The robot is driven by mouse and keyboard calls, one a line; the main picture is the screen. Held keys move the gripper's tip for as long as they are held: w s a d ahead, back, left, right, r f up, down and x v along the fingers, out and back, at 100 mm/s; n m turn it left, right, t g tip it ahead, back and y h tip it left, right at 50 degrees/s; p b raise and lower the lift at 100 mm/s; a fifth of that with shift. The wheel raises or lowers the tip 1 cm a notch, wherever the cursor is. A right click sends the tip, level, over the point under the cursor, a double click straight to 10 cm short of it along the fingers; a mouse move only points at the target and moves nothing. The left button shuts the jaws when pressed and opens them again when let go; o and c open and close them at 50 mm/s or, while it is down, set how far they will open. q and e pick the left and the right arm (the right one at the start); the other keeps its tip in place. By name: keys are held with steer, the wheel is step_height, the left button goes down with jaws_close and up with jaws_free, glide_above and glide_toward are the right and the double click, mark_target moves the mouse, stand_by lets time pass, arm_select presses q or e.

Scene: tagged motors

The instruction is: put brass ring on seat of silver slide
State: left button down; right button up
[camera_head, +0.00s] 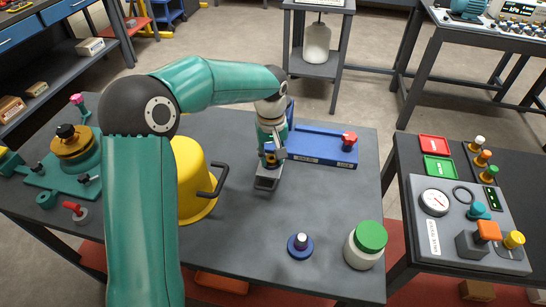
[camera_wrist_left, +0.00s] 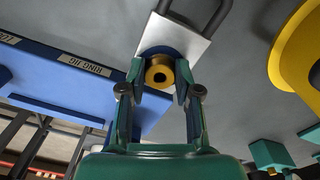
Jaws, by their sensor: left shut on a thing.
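My left gripper (camera_head: 272,152) is shut on the brass ring (camera_wrist_left: 159,74), a short gold cylinder with a dark hole, which sits between the two fingertips in the left wrist view. The silver slide (camera_wrist_left: 178,40) is a flat pale metal block with a dark handle. It lies just beyond the ring in the left wrist view, and in the head view it shows below the gripper (camera_head: 266,184). A dark blue round part shows right behind the ring, against the slide. I cannot tell whether the ring touches it. My right gripper is not in view.
A long blue labelled base (camera_head: 318,148) with a red knob (camera_head: 349,139) lies right of the gripper. A yellow pot (camera_head: 192,178) with a dark handle stands close on the left. A green-lidded jar (camera_head: 366,246) and a blue-based peg (camera_head: 300,245) stand nearer.

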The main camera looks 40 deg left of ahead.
arm_select(q)
steer(key=shift+s+d+f, duration=0.15)
steer(key=shift+s+f, duration=0.1)
steer(key=shift+f, duration=0.35)
steer(key=c, duration=1)
jaws_free()
steer(key=shift+o, duration=0.9)
steer(key=shift+w+f, duration=0.15)
steer(key=shift+f, duration=0.05)
steer(key=shift+r, duration=0.25)
steer(key=shift+r+p, duration=0.3)
step_height(320, 180, up, 13)
steer(key=p, duration=0.1)
steer(key=shift+f, duration=0.15)
